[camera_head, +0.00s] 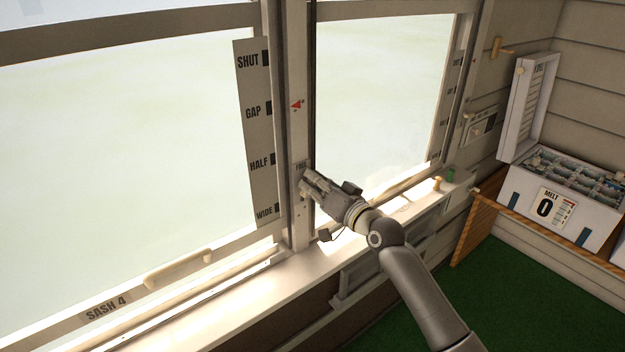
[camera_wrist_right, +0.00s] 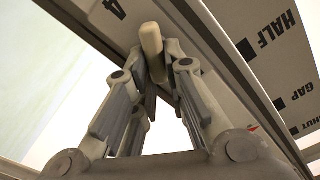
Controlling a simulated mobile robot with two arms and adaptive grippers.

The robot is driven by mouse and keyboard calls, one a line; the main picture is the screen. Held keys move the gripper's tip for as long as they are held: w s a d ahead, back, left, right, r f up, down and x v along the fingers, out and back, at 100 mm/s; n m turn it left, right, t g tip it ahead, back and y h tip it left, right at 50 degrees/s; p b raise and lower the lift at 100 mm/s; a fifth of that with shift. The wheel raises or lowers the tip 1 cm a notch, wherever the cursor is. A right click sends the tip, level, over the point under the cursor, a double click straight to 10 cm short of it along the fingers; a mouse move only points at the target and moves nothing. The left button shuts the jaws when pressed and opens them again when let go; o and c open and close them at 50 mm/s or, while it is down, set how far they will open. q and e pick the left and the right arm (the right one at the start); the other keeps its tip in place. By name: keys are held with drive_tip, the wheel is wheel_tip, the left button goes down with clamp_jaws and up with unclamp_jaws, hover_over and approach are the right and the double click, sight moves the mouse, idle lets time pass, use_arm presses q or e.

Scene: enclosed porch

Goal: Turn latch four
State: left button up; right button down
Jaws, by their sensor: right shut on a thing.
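My right gripper (camera_head: 308,183) reaches the upright window post (camera_head: 300,130) beside the SASH 4 window from the lower right. The right wrist view shows its two fingers (camera_wrist_right: 153,70) shut on a cream, rounded latch handle (camera_wrist_right: 151,40). A dark "4" is printed on the post beside the handle. In the head view the gripper hides the latch, and a small label, which seems to read FREE, shows just above the fingers. The sash 4 frame (camera_head: 105,307) has a cream pull handle (camera_head: 180,268) on its bottom rail. My left gripper is not in view.
A scale plate (camera_head: 252,135) marked SHUT, GAP, HALF and WIDE stands left of the post. The sill (camera_head: 330,247) runs below my forearm, with small brown and green items at its right. An open white case (camera_head: 560,212) sits on a shelf at the right.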

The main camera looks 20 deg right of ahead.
drive_tip(key=m+p, duration=0.1)
drive_tip(key=m, duration=0.2)
drive_tip(key=f+m, duration=0.1)
drive_tip(key=m, duration=0.3)
drive_tip(key=d+m+p, duration=0.1)
drive_tip(key=m, duration=0.3)
drive_tip(key=shift+w+f+p, duration=0.15)
drive_tip(key=shift+f+p, duration=0.05)
drive_tip(key=shift+p, duration=0.1)
drive_tip(key=shift+a, duration=0.1)
idle(0.3)
drive_tip(key=c, duration=1.5)
unclamp_jaws()
drive_tip(key=shift+o, duration=0.2)
drive_tip(key=shift+f, duration=0.1)
drive_tip(key=v, duration=1.2)
